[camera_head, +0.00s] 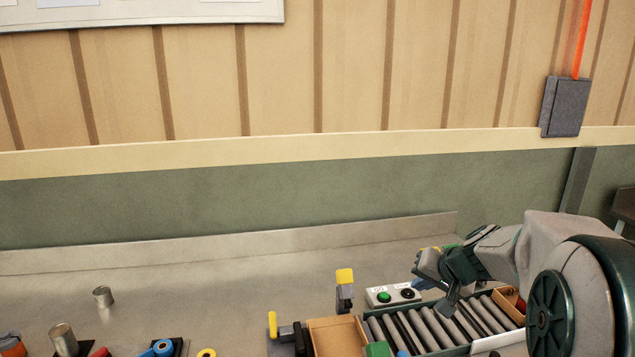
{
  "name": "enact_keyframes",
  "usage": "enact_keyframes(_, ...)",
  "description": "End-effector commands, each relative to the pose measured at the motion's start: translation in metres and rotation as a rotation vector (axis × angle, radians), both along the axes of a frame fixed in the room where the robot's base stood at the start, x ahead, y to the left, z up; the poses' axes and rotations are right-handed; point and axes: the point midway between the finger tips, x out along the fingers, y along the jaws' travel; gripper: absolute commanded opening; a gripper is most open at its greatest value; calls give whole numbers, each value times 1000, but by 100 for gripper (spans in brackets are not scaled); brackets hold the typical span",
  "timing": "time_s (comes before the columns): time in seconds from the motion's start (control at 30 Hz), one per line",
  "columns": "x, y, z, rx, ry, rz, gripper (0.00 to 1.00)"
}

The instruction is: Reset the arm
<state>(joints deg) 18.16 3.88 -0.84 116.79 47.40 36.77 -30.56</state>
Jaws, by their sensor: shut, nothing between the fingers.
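My gripper (447,302) is at the lower right, at the end of my arm, which reaches in from the right edge. It points down over the back part of a roller conveyor (436,326). The fingers are small and dark here; they are shut with nothing between them. I cannot tell the exact height of the fingertips above the rollers. My arm hides part of the conveyor's right side.
Behind the rollers is a control box (393,295) with green and black buttons. A wooden tray (337,335) and yellow-topped fixture (345,288) stand left of the conveyor. Metal cylinders (103,297) stand farther left. The bench's back middle (230,275) is clear.

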Motion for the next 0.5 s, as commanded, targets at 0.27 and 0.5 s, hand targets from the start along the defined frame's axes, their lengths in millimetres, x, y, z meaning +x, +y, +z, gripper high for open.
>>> enact_keyframes(0.27, -66, 50, -4, -67, 114, 131, 0)
enact_keyframes(0.5, -168, 84, -21, -220, 280, 271, 0)
